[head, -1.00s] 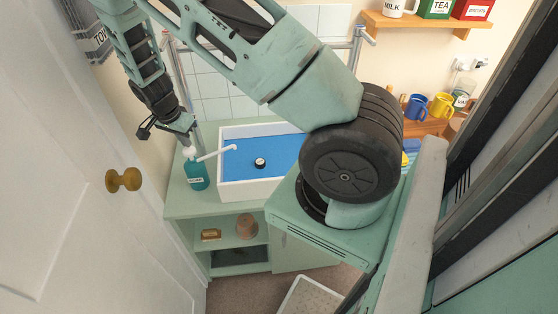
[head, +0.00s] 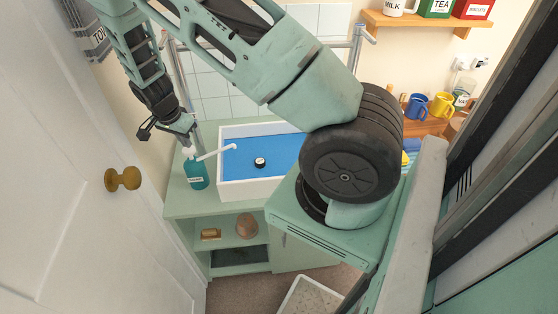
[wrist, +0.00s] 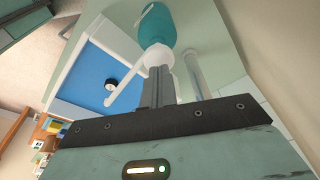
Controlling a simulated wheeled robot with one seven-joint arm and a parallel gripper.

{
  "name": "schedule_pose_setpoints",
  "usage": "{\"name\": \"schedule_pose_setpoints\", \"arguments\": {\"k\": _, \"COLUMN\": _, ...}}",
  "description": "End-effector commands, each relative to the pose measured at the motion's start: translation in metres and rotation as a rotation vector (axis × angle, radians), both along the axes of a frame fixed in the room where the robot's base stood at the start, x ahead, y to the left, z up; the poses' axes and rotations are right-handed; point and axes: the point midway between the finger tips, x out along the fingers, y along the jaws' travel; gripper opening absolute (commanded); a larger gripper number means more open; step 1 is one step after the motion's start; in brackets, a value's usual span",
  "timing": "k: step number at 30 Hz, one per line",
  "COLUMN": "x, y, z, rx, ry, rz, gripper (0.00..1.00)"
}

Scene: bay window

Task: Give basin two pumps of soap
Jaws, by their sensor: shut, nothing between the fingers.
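The teal soap bottle (head: 196,174) stands upright on the green counter at the left of the basin; it also shows in the wrist view (wrist: 158,22). Its white pump head (wrist: 156,57) has a long spout (head: 219,152) that reaches over the basin's left edge. The white-walled basin (head: 252,188) has a blue floor with a small dark round piece on it. My gripper (head: 188,143) is shut and empty, right over the pump head. In the wrist view its fingertips (wrist: 157,72) overlap the pump head; whether they touch it I cannot tell.
A pale upright post (wrist: 195,75) stands close beside the fingers. A white door with a brass knob (head: 123,179) is at the left. Blue (head: 416,106) and yellow (head: 441,105) mugs are at the right. Open shelves (head: 238,256) lie under the counter.

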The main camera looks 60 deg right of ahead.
Motion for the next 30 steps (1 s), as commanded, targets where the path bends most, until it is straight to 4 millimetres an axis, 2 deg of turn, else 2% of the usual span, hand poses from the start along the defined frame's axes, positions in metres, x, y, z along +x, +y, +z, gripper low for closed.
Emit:
{"name": "schedule_pose_setpoints", "arguments": {"k": 22, "x": 0.0, "y": 0.0, "z": -0.027, "rx": 0.0, "ry": 0.0, "rz": -0.001, "gripper": 0.0}}
{"name": "schedule_pose_setpoints", "arguments": {"k": 30, "x": 0.0, "y": 0.0, "z": -0.023, "rx": 0.0, "ry": 0.0, "rz": -0.001, "gripper": 0.0}}
